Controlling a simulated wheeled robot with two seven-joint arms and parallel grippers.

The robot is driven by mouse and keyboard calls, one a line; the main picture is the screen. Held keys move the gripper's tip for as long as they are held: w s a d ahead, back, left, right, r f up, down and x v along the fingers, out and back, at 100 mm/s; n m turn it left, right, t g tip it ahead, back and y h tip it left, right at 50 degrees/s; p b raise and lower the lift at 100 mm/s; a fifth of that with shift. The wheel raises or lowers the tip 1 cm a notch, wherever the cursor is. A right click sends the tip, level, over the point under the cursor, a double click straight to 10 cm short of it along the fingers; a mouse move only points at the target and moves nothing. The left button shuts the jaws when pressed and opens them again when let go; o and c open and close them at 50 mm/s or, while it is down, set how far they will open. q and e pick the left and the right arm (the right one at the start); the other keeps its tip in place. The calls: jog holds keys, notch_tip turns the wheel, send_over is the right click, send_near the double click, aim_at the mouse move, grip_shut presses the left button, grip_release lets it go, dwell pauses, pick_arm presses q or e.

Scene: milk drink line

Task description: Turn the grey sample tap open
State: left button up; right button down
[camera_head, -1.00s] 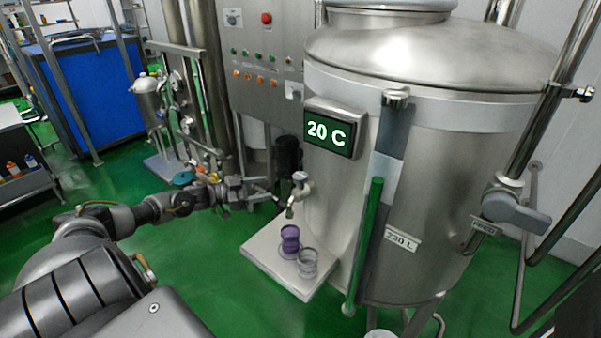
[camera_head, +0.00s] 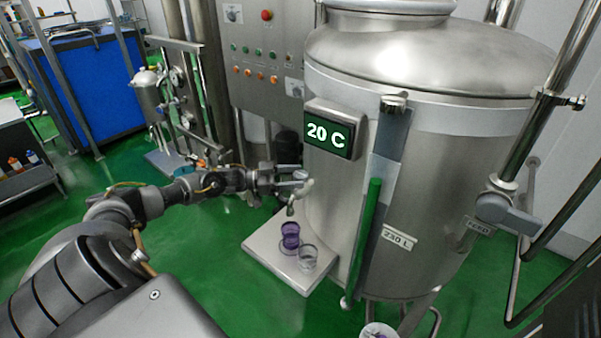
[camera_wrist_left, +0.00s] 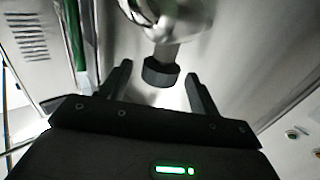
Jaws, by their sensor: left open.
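The sample tap (camera_head: 305,187) sticks out from the lower left side of the steel tank, above a small shelf. My left gripper (camera_head: 300,180) is open at the tap and partly covers it in the head view. In the left wrist view the tap's dark grey end (camera_wrist_left: 161,72) lies ahead of the gap between the two open fingers (camera_wrist_left: 158,88), under a shiny metal body. I cannot tell whether a finger touches it. My right gripper is not in view.
A purple cup (camera_head: 290,231) and a clear cup (camera_head: 308,258) stand on the pale shelf (camera_head: 262,246) below the tap. The tank (camera_head: 340,195) carries a 20 C display (camera_head: 328,136) and a green sight tube (camera_head: 364,236). Pipework stands at the right.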

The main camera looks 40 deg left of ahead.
pick_arm(q)
jog(key=shift+x, duration=1.15)
